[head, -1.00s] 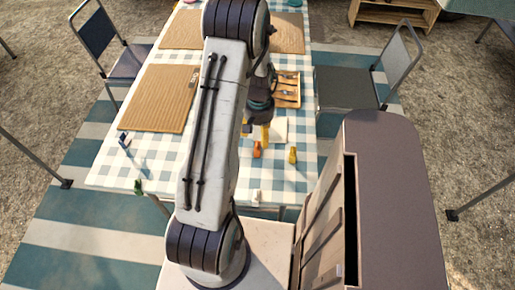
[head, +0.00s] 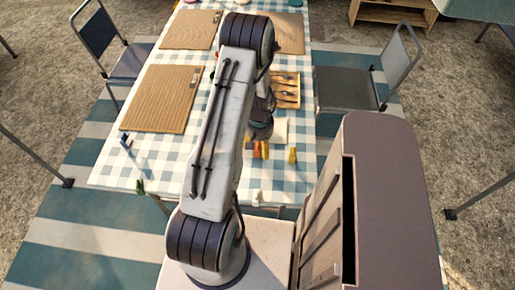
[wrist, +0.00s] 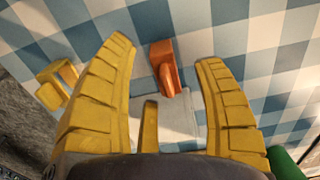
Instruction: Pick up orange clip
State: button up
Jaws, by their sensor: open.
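The orange clip (wrist: 165,68) lies on the blue-and-white checked tablecloth, near its front edge. In the wrist view it shows between the two yellow fingers of my gripper (wrist: 168,52), apart from both. My gripper is open and empty, pointing down over the clip. How far the fingertips are above the cloth is hard to tell.
A yellow clip (wrist: 58,82) stands close by; it also shows in the head view (head: 292,156). A green clip (head: 140,187) and a blue clip (head: 126,142) are at the left. A wooden tray (head: 287,88) and brown mats (head: 160,98) lie farther back.

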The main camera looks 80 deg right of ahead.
jog(key=shift+o, duration=0.2)
jog(key=c, duration=1)
